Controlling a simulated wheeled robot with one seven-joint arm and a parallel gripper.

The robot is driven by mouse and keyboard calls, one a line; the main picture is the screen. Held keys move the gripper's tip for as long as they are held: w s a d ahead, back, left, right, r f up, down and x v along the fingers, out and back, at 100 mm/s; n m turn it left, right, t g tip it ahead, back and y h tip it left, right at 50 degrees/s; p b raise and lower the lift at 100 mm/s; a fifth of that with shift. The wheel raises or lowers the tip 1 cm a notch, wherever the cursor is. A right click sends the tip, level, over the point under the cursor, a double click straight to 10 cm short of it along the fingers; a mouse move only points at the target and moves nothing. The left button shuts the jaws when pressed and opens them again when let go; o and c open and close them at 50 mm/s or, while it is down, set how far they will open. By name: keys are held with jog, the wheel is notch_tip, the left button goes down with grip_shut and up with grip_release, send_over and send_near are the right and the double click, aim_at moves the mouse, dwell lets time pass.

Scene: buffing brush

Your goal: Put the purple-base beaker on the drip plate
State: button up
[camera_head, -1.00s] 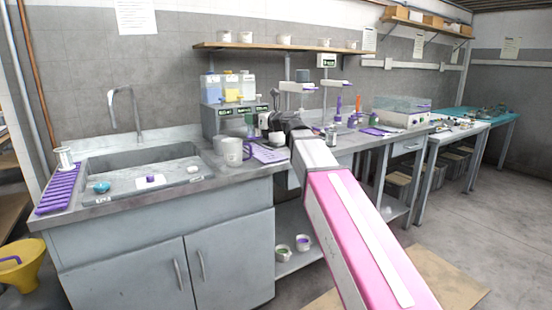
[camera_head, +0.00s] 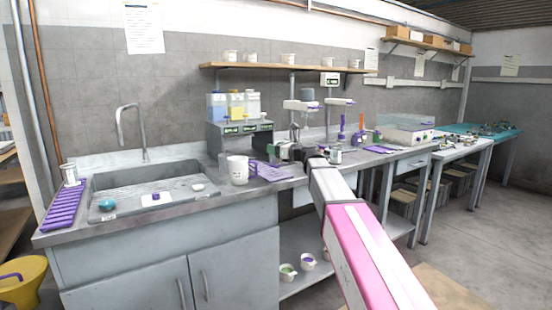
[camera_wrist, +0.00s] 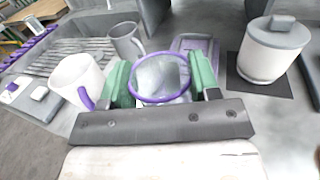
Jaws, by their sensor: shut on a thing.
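In the wrist view a clear beaker with a purple ring (camera_wrist: 160,84) sits between the green fingers of my gripper (camera_wrist: 162,82). The fingers are shut on its sides. The purple ring faces the camera. A flat purple tray (camera_wrist: 196,46) lies just beyond the beaker in the wrist view. I cannot tell for certain which thing is the drip plate.
In the wrist view a grey-lidded pot (camera_wrist: 272,52) is at the right and a grey mug (camera_wrist: 126,42) at the left.

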aim_at(273, 162)
jog(key=shift+f, duration=1.95)
jog(key=o, duration=1.2)
jog(key=shift+f, duration=0.1)
